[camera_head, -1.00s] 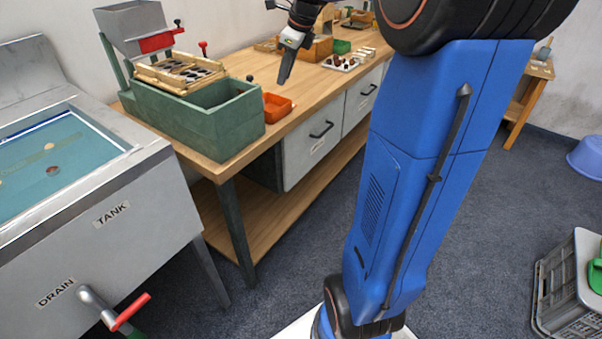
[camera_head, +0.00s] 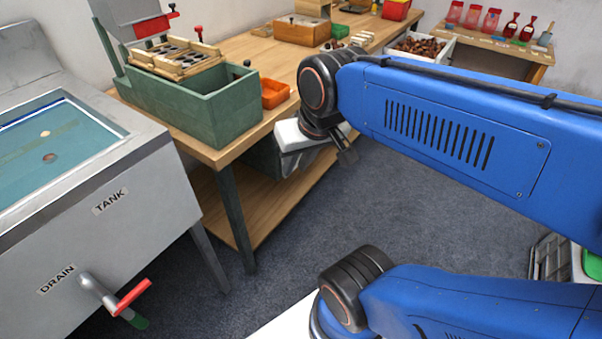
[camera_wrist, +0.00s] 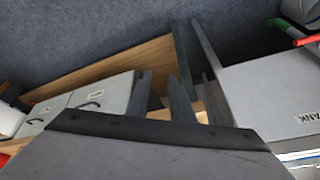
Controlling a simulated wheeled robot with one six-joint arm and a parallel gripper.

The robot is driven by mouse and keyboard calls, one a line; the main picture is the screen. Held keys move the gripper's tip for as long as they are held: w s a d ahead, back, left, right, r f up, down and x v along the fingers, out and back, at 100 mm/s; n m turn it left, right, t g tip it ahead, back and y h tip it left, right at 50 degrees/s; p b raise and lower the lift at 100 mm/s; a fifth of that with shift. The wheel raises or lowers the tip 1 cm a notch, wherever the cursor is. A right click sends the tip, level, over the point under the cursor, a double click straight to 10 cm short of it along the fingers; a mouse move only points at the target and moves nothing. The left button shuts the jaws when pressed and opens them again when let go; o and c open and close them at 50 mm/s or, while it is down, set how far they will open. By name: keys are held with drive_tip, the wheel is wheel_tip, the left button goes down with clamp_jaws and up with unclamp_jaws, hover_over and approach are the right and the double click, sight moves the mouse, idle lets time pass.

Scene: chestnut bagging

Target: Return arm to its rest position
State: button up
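My arm, blue with black joints, is folded across the right of the head view. My gripper (camera_head: 347,154) hangs from a white and black wrist in front of the bench's drawer side, apart from the bench as far as I can tell. In the wrist view my gripper (camera_wrist: 161,75) shows two grey fingers with a gap between them and nothing held.
The wooden bench (camera_head: 238,51) carries a green box (camera_head: 215,118), a slotted wooden tray (camera_head: 150,66) and an orange bin (camera_head: 274,93). The steel tank (camera_head: 150,170) stands left. A chestnut crate (camera_head: 445,59) and a side table (camera_head: 520,55) are behind.

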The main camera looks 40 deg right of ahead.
drive_tip(key=shift+s+a+f+n, duration=0.1)
drive_tip(key=shift+s+f+n, duration=0.75)
drive_tip(key=shift+s+n, duration=0.15)
